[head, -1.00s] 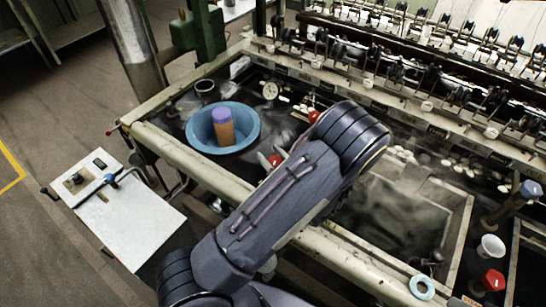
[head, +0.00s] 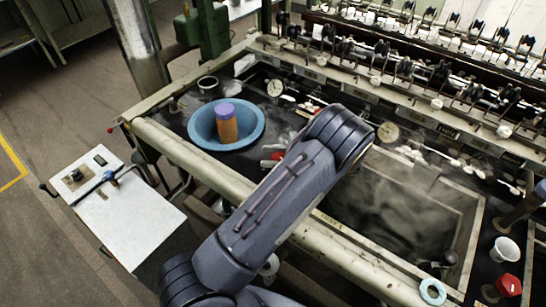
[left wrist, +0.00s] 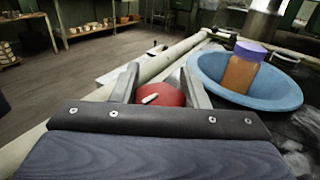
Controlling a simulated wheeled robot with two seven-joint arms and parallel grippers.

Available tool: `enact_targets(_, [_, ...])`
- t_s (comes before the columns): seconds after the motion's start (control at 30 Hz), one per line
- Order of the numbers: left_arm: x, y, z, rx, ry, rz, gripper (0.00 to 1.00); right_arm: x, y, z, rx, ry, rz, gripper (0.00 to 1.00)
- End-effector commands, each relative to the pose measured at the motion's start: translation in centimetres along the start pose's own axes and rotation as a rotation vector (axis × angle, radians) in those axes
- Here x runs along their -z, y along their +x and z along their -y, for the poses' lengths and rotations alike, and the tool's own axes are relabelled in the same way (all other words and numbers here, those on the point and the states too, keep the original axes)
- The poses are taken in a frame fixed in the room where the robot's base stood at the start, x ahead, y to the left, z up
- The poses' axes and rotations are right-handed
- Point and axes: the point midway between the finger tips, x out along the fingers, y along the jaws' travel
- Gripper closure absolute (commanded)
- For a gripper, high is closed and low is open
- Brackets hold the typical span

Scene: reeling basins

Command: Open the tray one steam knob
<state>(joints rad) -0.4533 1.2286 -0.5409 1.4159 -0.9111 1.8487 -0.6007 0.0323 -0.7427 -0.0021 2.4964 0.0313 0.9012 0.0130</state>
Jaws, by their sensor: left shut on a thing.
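My left gripper (left wrist: 160,78) is shut on a red round knob (left wrist: 168,94) in the left wrist view, with one finger on each side of it. A small pale mark or pointer shows on the knob's face. In the head view, a bit of red from the knob (head: 277,155) shows at the left edge of my left arm, which hides most of the gripper. I cannot tell from these frames how far the knob is turned. My right gripper is out of view.
A blue bowl (head: 195,125) holding an orange cylinder with a purple top (head: 227,122) stands close to the left gripper. Dial gauges (head: 275,88) line the panel. A water-filled basin (head: 400,215) lies right of my arm. A white side table (head: 130,220) is at left.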

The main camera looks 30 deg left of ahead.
Motion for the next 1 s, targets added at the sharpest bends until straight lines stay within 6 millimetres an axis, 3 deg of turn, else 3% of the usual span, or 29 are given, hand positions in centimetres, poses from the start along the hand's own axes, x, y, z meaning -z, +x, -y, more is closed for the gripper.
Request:
enact_targets(0.4, [0.02, 0.02, -0.30, -0.184, 0.000, 0.003, 0.82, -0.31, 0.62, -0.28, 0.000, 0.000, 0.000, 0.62])
enact_targets(0.93, [-0.07, 0.01, -0.39, -0.208, -0.001, 0.005, 0.82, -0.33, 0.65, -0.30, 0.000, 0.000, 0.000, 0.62])
enact_targets(0.97, [-0.07, 0.01, -0.39, -0.208, -0.001, 0.005, 0.58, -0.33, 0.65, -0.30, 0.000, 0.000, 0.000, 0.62])
enact_targets(1.0, [-0.07, 0.01, -0.39, -0.208, -0.001, 0.004, 0.53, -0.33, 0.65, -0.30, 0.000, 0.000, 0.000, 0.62])
